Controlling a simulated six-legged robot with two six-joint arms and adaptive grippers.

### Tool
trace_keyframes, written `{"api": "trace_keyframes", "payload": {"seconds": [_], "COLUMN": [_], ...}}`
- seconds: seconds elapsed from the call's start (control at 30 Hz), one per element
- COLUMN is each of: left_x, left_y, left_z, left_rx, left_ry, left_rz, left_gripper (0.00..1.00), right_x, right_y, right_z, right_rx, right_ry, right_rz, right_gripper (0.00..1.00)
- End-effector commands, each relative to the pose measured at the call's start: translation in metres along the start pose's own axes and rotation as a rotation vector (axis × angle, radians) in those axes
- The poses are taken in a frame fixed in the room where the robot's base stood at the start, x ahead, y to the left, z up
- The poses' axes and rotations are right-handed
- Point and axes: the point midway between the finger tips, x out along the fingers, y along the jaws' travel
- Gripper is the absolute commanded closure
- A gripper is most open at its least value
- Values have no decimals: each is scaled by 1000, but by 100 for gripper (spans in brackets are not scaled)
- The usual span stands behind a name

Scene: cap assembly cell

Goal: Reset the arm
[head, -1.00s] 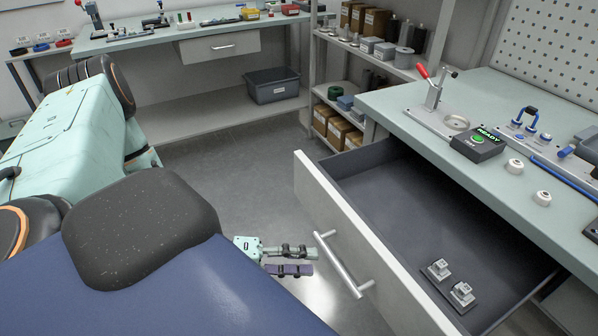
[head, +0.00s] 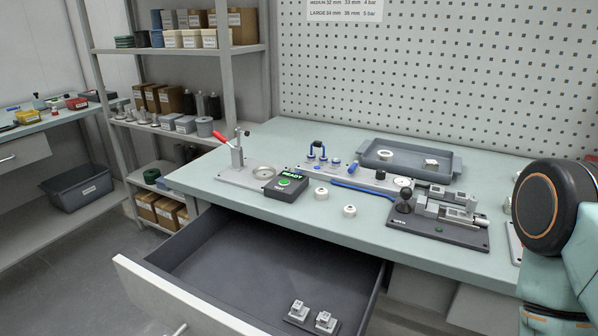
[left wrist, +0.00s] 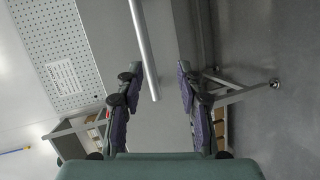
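My left gripper (left wrist: 157,78) is open in the left wrist view, with its two purple-padded fingers apart and nothing held. A pale bar that looks like the drawer handle (left wrist: 144,45) reaches down between the fingers, apparently clear of both pads. In the head view the left gripper is out of the picture; part of the drawer handle (head: 178,329) shows at the bottom edge. The drawer (head: 215,259) stands open, with two small metal blocks (head: 312,316) at its front right. Part of my arm shows at the right edge, but my right gripper is not in view.
The workbench (head: 245,214) carries a toggle clamp (head: 237,155), a READY button box (head: 286,188), two white caps (head: 335,201), a dark fixture (head: 438,230) and a grey tray (head: 450,162). The open drawer juts out in front. A shelf rack (head: 255,50) stands behind.

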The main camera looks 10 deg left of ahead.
Motion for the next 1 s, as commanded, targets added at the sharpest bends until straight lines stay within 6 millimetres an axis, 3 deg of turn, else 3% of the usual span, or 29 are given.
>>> {"api": "trace_keyframes", "payload": {"seconds": [0.1,0.23,0.37,0.53,0.8,1.0], "left_x": [4,13,20,19,-13,-46], "left_y": [-17,-35,-52,-72,-93,-95], "left_z": [-8,-4,12,45,108,138], "left_rx": [59,122,180,260,395,483], "left_ry": [70,77,30,-92,-358,-510], "left_rz": [-115,-259,-417,-630,-952,-1138], "left_gripper": [63,63,63,63,63,63], "right_x": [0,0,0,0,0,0], "right_y": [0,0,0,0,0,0], "right_z": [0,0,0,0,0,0], "right_rx": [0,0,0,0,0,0], "right_ry": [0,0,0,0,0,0], "right_rz": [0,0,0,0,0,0], "right_gripper": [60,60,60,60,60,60]}}
